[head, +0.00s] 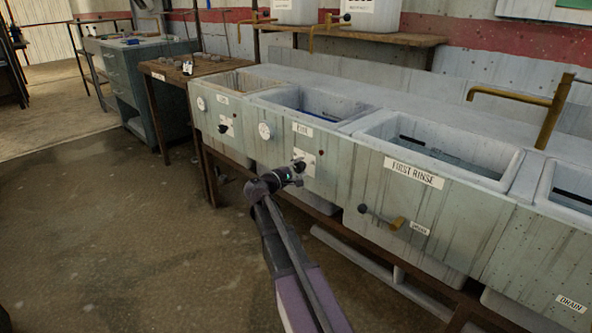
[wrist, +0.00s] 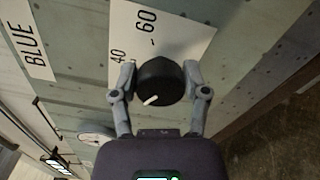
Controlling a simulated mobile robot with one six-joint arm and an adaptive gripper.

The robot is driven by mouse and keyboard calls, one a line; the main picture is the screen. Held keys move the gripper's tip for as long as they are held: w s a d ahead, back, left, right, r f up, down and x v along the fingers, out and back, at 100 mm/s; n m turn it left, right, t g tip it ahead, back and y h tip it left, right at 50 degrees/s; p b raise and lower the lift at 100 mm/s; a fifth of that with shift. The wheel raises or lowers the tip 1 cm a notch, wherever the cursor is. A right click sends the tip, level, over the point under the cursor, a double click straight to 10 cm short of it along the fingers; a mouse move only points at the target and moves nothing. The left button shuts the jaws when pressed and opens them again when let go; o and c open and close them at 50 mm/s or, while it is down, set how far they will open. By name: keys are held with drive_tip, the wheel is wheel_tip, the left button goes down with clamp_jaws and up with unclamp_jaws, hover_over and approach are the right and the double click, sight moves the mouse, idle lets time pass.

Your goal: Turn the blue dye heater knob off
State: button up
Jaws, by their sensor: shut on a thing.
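The blue dye heater knob (wrist: 156,80) is round and black, with a white pointer line toward the lower left of the wrist view. A white scale plate (wrist: 165,35) behind it shows 40 and 60. My gripper (wrist: 160,78) has a finger on each side of the knob and is shut on it. In the head view my gripper (head: 297,170) is at the white plate (head: 306,160) below the BLUE label (head: 302,129) and largely hides the knob. The BLUE label (wrist: 36,45) also shows in the wrist view.
A round gauge (head: 264,131) and a red lamp (head: 321,152) sit on the same tank front. Another black knob (head: 224,128) is on the tank to the left. A drain lever (head: 380,216) sticks out under FIRST RINSE at right. The floor at left is clear.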

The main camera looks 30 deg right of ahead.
drive_tip(key=shift+s+f, duration=0.1)
drive_tip(key=shift+s, duration=0.1)
drive_tip(key=o, duration=1.1)
drive_tip(key=shift+w, duration=0.1)
drive_tip(key=shift+o, duration=0.2)
drive_tip(key=shift+w, duration=0.1)
drive_tip(key=shift+a, duration=0.15)
drive_tip(key=v, duration=1.1)
drive_tip(key=shift+s+a, duration=0.2)
drive_tip(key=shift+a, duration=0.15)
